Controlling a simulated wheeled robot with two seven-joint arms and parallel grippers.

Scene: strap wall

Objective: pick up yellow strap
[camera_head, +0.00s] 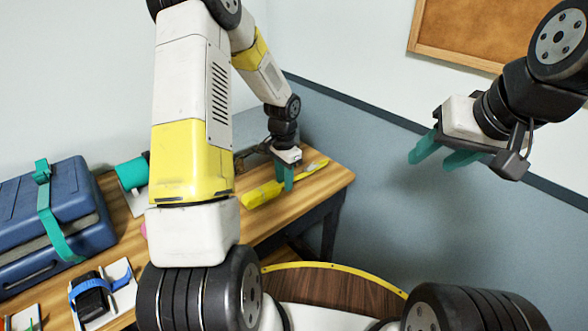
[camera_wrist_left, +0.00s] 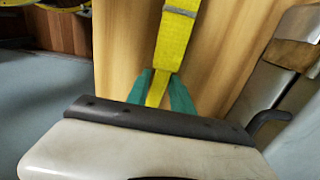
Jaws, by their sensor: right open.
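The yellow strap (camera_head: 262,192) lies along the wooden table near its back right edge. In the left wrist view, the strap (camera_wrist_left: 175,42) runs down between the green fingertips of my left gripper (camera_wrist_left: 158,92). My left gripper (camera_head: 284,176) reaches down to the strap from above, with one finger on each side of it. I cannot tell whether the fingers press on the strap or only stand beside it. My right gripper (camera_head: 437,154) is open and empty, raised in front of the wall, well away from the table.
A blue case (camera_head: 80,205) with a teal strap stands on the table (camera_head: 325,182) at the left. A teal roll (camera_head: 132,172) sits behind it. A black item with a blue strap (camera_head: 92,297) lies in front. A cork board (camera_head: 465,30) hangs on the wall.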

